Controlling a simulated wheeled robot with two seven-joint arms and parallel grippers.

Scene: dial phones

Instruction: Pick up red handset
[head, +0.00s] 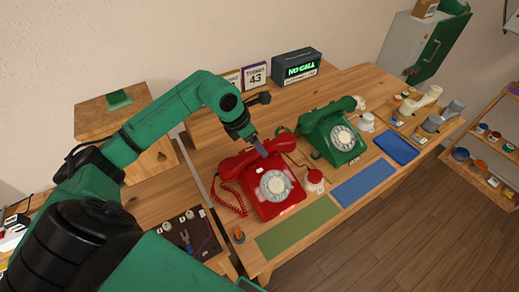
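A red dial phone (276,184) stands on the wooden table, with its red handset (240,162) lying across the top. A coiled red cord (231,199) hangs at the phone's left side. My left gripper (259,148) points down at the middle of the handset, and its fingers hide part of it. I cannot tell whether the fingers are open or closed around the handset. The handset appears to be at the cradle. My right gripper is not in view.
A green dial phone (346,141) stands right of the red one. A green mat (297,227), a blue mat (364,183) and a blue tray (397,147) lie along the front. A "NO CALL" display box (296,66) stands at the back.

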